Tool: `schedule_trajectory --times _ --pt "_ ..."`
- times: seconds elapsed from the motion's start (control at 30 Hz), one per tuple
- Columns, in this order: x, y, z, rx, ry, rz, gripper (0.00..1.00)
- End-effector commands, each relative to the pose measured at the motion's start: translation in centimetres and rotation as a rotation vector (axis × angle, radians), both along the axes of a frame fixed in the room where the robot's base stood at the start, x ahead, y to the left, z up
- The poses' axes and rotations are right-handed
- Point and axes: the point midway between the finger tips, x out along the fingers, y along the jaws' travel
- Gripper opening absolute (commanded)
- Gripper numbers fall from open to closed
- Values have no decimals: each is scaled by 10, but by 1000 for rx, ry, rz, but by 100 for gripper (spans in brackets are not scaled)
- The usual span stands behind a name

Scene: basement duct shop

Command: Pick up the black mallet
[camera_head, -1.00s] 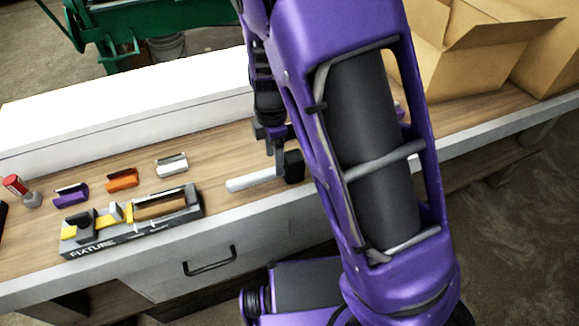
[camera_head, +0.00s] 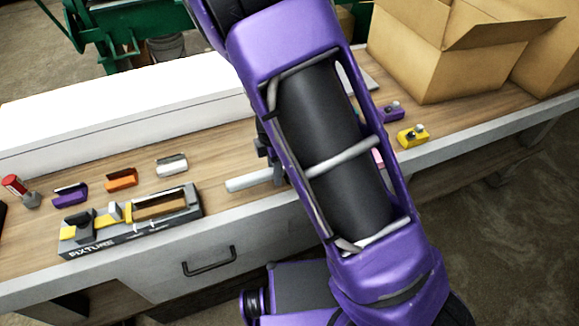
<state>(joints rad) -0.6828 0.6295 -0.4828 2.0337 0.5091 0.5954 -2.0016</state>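The mallet's pale handle (camera_head: 248,181) lies on the wooden bench top near its front edge, just left of my arm. Its black head is mostly or wholly hidden behind my purple arm. My gripper (camera_head: 267,147) is largely hidden behind the arm too; only small dark parts show at the arm's left edge, close to the handle's right end. I cannot tell whether its fingers are open or touching the mallet.
A fixture block (camera_head: 130,222) stands left of the handle, with purple (camera_head: 71,194), orange (camera_head: 121,179) and white (camera_head: 171,166) channel pieces behind it. A yellow part (camera_head: 412,135) and a purple part (camera_head: 391,112) sit right of my arm, before cardboard boxes (camera_head: 440,60).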

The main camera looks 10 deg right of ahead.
Motion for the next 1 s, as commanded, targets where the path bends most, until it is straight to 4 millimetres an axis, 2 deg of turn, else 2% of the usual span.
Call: schedule_trajectory --times 0.03,0.17,0.2,0.67,0.77,1.0 --pt "0 0 0 0 0 0 26" --pt "0 0 0 0 0 0 3" --pt "0 0 0 0 0 0 0" --pt "1 0 3 2 -2 1 0" --pt "1 1 15 4 -3 1 0" --pt "2 1 62 5 -6 1 0"
